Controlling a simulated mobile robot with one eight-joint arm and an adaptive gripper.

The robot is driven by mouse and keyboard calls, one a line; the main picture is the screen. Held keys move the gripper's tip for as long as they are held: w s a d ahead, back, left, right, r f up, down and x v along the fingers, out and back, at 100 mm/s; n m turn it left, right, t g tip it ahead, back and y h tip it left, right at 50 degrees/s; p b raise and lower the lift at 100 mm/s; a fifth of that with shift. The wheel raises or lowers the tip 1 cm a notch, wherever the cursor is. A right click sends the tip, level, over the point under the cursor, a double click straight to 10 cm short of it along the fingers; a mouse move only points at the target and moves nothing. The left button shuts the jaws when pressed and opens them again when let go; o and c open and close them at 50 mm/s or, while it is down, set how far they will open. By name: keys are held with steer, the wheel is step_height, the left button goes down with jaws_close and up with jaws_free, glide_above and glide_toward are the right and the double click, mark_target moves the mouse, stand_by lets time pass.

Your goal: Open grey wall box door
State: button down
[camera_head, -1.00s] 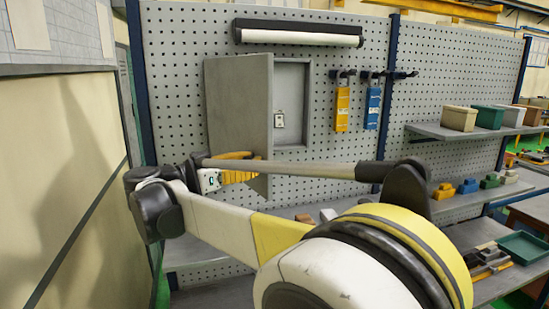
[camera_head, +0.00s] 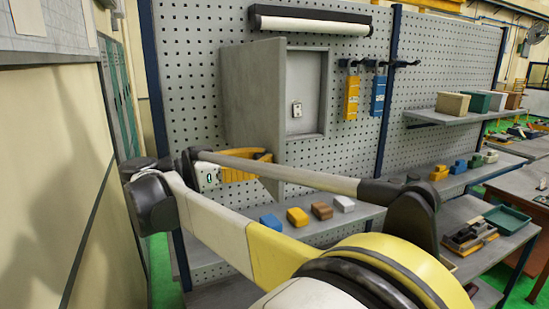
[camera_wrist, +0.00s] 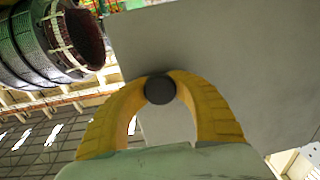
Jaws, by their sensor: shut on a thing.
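The grey wall box door (camera_head: 250,85) stands swung out from the pegboard, on the left of the open wall box (camera_head: 307,75). The box's recessed inside shows, with a small white plate with dark marks (camera_head: 296,109) in it. My gripper (camera_head: 268,157), with yellow fingers, is at the lower part of the door. In the wrist view, its two fingers (camera_wrist: 160,82) close around a dark round knob (camera_wrist: 160,90) on the grey door panel (camera_wrist: 225,60).
A long lamp (camera_head: 310,22) hangs above the box. Yellow (camera_head: 351,97) and blue (camera_head: 378,97) tools hang to its right. Several small blocks lie on the shelf (camera_head: 375,214) below. A beige wall (camera_head: 45,170) stands close on the left.

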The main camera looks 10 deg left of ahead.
steer(key=shift+f, duration=0.15)
steer(key=c, duration=1.4)
jaws_free()
steer(key=o, duration=0.4)
steer(key=shift+s, duration=0.1)
steer(key=v, duration=1.2)
